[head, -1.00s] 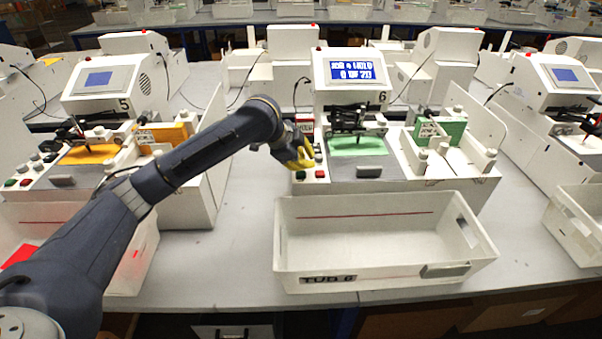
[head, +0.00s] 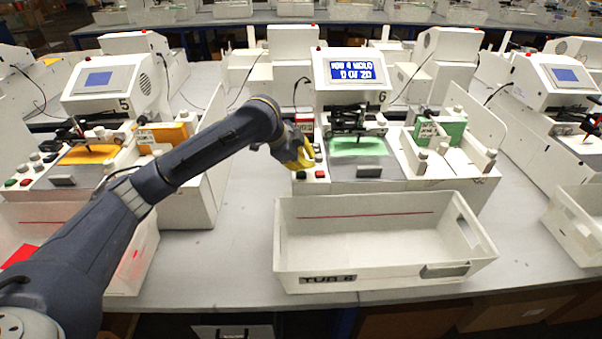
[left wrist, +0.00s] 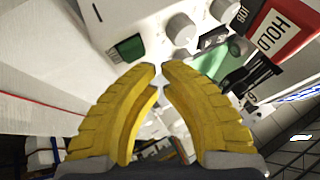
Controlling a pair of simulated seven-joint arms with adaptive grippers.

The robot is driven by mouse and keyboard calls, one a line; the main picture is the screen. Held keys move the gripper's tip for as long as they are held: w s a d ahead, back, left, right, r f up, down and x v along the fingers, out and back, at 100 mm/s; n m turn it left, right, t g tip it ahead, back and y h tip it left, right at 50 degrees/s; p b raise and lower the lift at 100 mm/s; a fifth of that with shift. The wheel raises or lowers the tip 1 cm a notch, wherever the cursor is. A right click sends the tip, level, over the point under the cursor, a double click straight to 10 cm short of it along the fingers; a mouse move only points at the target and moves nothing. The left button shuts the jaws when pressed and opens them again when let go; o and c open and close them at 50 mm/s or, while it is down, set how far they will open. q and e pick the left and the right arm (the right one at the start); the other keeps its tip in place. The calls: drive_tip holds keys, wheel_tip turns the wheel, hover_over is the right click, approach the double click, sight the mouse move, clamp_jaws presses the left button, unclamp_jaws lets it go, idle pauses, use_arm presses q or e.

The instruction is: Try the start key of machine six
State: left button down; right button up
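Machine six (head: 350,95) stands at centre, its blue display (head: 350,71) lit with white text too blurred to read surely. Its green key (head: 301,175) and red key (head: 320,174) are on the front left. My left gripper (head: 308,160), with yellow fingers, hangs just above and behind the green key. In the left wrist view, the curved fingertips (left wrist: 159,69) nearly meet with nothing between them; the green key (left wrist: 130,48) lies beyond them, apparently not touched. A red and white card reading "HOLD" (left wrist: 277,31) stands on the machine near the gripper. My right gripper is out of view.
A white tub (head: 385,255) stands before machine six. Green cards (head: 450,132) sit in its right-hand holder; a green sheet (head: 357,147) lies under the pen carriage. Machine five (head: 105,85) is at left, another at right (head: 565,80).

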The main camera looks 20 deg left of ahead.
use_arm(q)
drive_tip(key=shift+f, duration=0.2)
drive_tip(key=shift+f, duration=0.25)
drive_tip(key=shift+f, duration=0.45)
idle(1.0)
drive_tip(key=shift+r, duration=0.9)
drive_tip(key=shift+r, duration=0.1)
drive_tip(key=shift+r, duration=2.4)
